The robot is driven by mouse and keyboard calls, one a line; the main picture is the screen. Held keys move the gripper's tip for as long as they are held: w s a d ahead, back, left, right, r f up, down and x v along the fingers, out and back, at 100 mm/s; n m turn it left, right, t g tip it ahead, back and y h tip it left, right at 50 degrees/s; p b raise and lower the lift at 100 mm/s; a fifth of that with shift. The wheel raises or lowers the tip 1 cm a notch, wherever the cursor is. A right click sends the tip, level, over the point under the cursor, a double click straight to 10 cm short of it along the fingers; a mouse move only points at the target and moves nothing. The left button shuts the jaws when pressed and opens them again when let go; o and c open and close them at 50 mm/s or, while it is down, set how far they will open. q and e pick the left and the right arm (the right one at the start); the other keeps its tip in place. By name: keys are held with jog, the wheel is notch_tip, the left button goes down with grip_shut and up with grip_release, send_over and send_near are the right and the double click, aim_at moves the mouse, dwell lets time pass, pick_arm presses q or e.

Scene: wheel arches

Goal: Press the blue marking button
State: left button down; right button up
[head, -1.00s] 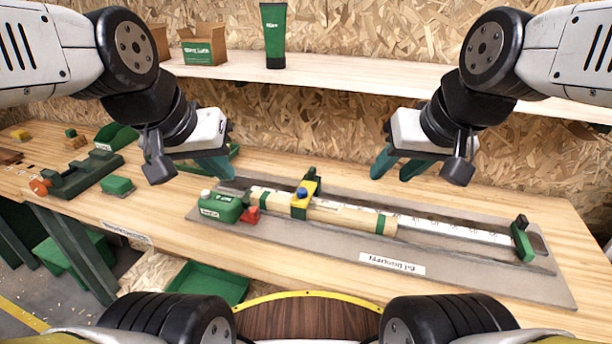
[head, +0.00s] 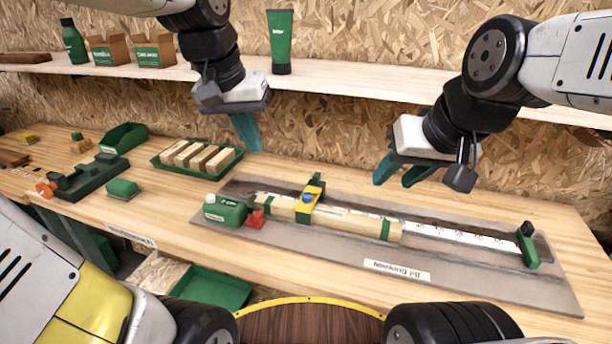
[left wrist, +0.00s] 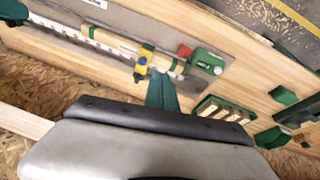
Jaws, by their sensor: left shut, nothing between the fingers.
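The blue marking button (head: 308,197) sits on top of a yellow and green marking head (head: 310,206) on the marking jig (head: 330,247). A pale wooden bar (head: 345,219) lies in the jig under the head. In the left wrist view the blue button (left wrist: 143,60) shows on the yellow head, just beyond my fingertips. My left gripper (head: 252,150) is shut and empty, above and behind the jig, up and left of the button. My right gripper (head: 396,184) is open and empty above the back of the jig, right of the button.
A green unit (head: 225,211) with a red lever (head: 256,219) stands at the jig's left end. A green tray (head: 188,170) of wooden blocks lies behind it. A green end stop (head: 527,247) is at the right. A shelf (head: 350,87) runs along the back wall.

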pick_arm(q)
jog(key=w+d+f+m+g, duration=0.1)
jog(key=w+d+g, duration=0.1)
jog(key=w+d, duration=0.3)
jog(key=g+y, duration=0.2)
send_over(307, 195)
notch_tip(307, 195, down, 4)
jog(key=shift+w+r+m, duration=0.1)
jog(key=shift+r+m, duration=0.1)
jog(key=shift+m, duration=0.2)
notch_tip(307, 195, down, 14)
